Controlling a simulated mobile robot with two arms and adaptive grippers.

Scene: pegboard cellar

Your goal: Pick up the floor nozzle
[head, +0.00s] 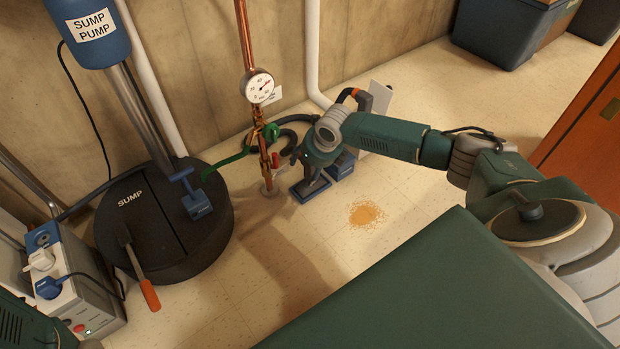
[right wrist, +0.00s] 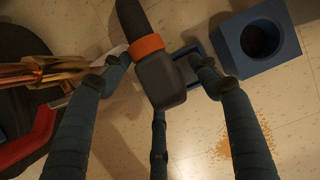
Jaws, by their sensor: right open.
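The floor nozzle (right wrist: 160,80) seems to be the dark grey block with an orange collar and a black neck in the right wrist view. My right gripper (right wrist: 157,66) is open over it, with fingers on either side. Whether they touch it I cannot tell. In the head view my right gripper (head: 311,172) is low over the floor by the copper pipe and mostly hides the nozzle. My left gripper is out of view.
A blue box with a round hole (right wrist: 264,40) stands right of the nozzle. The copper pipe with a gauge (head: 258,86) and the black sump lid (head: 150,235) are to the left. Tan grains (head: 366,214) lie on the floor. Open floor extends to the right.

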